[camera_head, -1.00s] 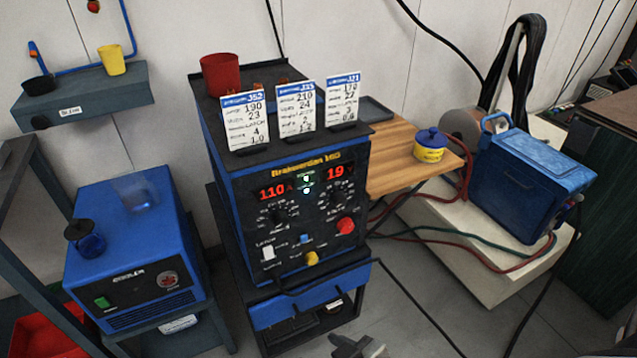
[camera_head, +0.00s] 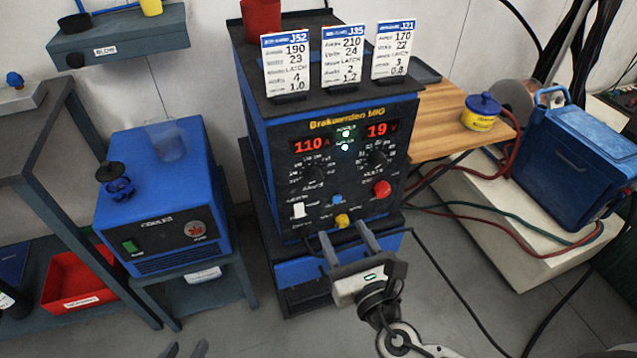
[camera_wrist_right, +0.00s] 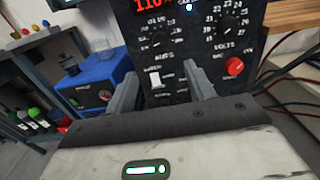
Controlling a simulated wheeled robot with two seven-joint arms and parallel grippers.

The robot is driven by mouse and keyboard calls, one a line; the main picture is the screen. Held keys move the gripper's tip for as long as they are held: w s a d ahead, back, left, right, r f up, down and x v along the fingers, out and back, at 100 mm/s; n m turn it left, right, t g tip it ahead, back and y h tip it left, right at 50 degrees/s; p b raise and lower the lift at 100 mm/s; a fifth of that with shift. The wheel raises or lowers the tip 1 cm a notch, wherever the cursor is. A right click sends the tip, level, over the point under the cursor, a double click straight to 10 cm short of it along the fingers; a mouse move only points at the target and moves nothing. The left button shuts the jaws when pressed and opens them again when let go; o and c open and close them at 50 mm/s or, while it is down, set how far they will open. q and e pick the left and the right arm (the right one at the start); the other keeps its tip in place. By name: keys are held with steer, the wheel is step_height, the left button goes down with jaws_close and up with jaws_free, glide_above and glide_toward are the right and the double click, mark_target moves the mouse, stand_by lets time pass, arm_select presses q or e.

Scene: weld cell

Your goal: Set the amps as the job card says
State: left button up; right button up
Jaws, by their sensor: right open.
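The blue welder (camera_head: 345,160) reads 110 A in red on its amps display (camera_head: 311,144) and 19 on its volts display (camera_head: 382,130). The amps knob (camera_head: 314,174) is below the amps display; it also shows in the right wrist view (camera_wrist_right: 158,46). Three job cards stand on top: J52 (camera_head: 287,64) with 190, J35 (camera_head: 342,55) with 210, J21 (camera_head: 393,49) with 170. My right gripper (camera_head: 343,238) is open and empty, in front of the lower panel, below the knobs. My left gripper (camera_head: 186,349) shows only its fingertips, apart, at the bottom edge.
A cooler (camera_head: 165,200) stands left, a wooden shelf (camera_head: 445,125) right. Hoses and cables cross the floor at right.

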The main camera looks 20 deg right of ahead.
mark_target(316, 179)
steer(key=w, duration=1.4)
steer(key=shift+w+a, duration=0.25)
steer(key=shift+w, duration=0.1)
steer(key=shift+c, duration=0.3)
steer(key=c, duration=0.9)
